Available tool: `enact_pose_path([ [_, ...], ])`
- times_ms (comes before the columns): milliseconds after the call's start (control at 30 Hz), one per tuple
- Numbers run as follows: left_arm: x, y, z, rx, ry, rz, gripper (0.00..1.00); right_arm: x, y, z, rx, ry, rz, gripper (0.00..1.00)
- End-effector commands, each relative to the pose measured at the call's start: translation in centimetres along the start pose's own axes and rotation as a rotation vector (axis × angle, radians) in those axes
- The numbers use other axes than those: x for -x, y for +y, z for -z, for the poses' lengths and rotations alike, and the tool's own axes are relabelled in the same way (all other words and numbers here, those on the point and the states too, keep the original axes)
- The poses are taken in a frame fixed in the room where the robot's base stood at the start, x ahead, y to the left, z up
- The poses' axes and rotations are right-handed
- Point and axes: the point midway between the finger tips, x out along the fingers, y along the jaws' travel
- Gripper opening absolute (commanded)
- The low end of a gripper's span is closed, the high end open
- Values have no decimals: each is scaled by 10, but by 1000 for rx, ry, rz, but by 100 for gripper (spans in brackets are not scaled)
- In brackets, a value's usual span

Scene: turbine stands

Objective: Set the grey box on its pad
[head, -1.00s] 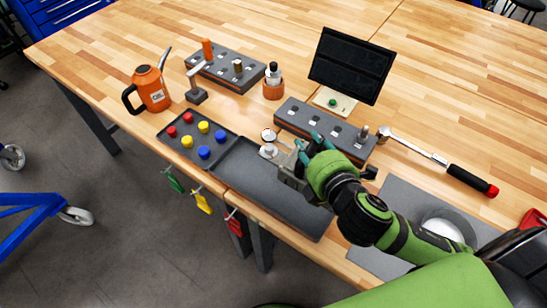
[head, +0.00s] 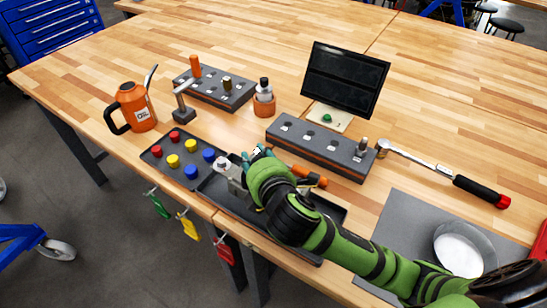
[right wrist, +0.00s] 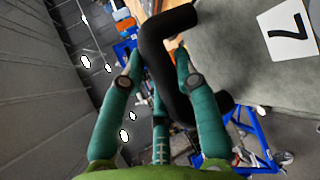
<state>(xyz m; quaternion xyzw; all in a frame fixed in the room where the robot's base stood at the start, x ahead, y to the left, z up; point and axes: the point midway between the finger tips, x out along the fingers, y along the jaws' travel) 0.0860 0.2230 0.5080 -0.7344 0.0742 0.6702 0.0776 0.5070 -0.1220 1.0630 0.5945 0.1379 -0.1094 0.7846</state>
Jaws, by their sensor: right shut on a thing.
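My right gripper (head: 258,158) is low over the dark tray near the table's front edge. In the right wrist view its green fingers (right wrist: 158,95) close around a bent black handle (right wrist: 165,65). The handle appears to join a grey box (right wrist: 255,60) with a white label marked 7. In the head view a small light-grey part (head: 228,172) shows just left of the gripper; the arm hides the rest. I cannot tell whether it touches the tray. No pad is clearly identifiable. My left gripper is out of view.
The dark tray (head: 325,208) lies under my right arm. Red, yellow and blue caps sit in a smaller tray (head: 160,153). A stand with holes (head: 290,133) is behind. A grey mat (head: 395,215) with a bowl (head: 462,245) and a ratchet (head: 440,168) are right.

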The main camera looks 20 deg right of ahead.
Motion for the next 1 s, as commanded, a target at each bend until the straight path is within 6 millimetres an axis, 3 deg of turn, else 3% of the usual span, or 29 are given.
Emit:
enact_pose_path([
  [133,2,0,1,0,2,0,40,-5,4,4,0,-2,-14,0],
  [500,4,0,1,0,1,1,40,-18,-30,14,0,-2,-13,0],
  [767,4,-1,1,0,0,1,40,-19,-33,15,-1,-2,-12,0],
  [800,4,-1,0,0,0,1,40,-20,-39,16,0,1,2,47],
  [833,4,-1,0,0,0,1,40,-20,-39,16,0,1,2,55],
  [1000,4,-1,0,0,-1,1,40,-20,-38,16,1,1,0,55],
])
